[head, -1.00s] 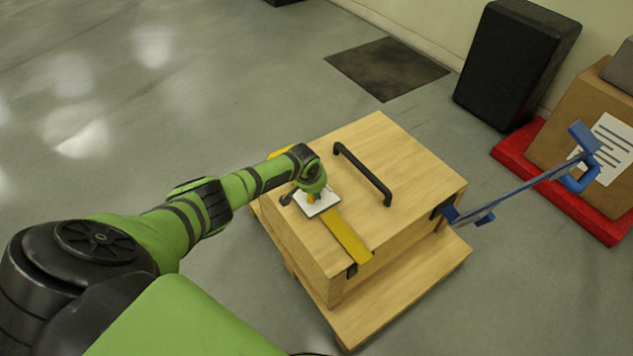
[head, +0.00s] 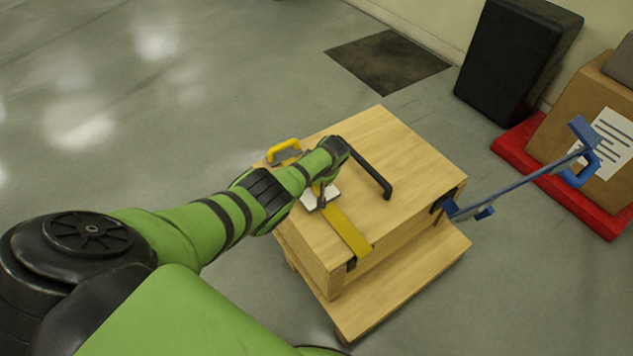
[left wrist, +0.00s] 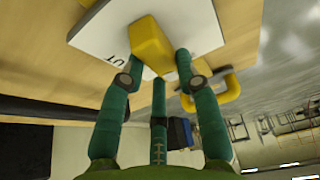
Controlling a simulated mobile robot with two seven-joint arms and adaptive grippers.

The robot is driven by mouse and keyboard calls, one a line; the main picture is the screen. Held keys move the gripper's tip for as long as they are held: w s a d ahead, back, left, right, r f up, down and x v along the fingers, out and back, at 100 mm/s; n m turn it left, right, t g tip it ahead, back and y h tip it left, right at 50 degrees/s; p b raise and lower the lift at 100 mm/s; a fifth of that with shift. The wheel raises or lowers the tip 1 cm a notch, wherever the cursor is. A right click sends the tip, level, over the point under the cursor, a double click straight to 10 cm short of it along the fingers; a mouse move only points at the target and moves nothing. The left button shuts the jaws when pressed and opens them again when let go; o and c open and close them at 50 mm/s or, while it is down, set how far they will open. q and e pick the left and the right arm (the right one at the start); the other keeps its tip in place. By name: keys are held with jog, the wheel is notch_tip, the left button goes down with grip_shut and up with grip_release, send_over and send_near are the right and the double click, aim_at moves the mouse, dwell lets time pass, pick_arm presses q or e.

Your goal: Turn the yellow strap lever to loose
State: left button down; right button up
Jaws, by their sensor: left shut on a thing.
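The yellow strap lever (left wrist: 150,45) shows in the left wrist view as a yellow block on a white plate with dark letters, of which "UT" can be read. The white plate (head: 308,200) lies on top of the wooden box, at the upper end of a flat yellow strap (head: 347,232). My left gripper (left wrist: 160,60) has its green fingers on both sides of the yellow lever and is shut on it. In the head view my wrist hides most of the lever and part of the plate. My right gripper is in neither view.
The wooden box (head: 410,155) carries a black bar handle (head: 366,168) close to my wrist. A yellow handle (head: 283,148) is at its far left edge. A blue lever arm (head: 530,185) sticks out at the right. Open floor lies left and behind.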

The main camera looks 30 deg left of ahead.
pick_arm(q)
jog(key=shift+n+b, duration=0.3)
jog(key=shift+n, duration=0.3)
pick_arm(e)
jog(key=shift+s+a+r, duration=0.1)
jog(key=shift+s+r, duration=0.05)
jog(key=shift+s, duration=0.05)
pick_arm(q)
jog(key=shift+a+g, duration=0.1)
jog(key=shift+g, duration=0.2)
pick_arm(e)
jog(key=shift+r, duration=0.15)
pick_arm(q)
jog(key=c, duration=1.2)
grip_release()
jog(key=shift+o, duration=0.2)
jog(key=shift+r, duration=0.15)
jog(key=shift+d+r, duration=0.3)
jog(key=shift+r, duration=0.15)
jog(key=v, duration=1)
jog(key=shift+s+d+r, duration=0.15)
jog(key=shift+d+r, duration=0.1)
jog(key=shift+r, duration=0.05)
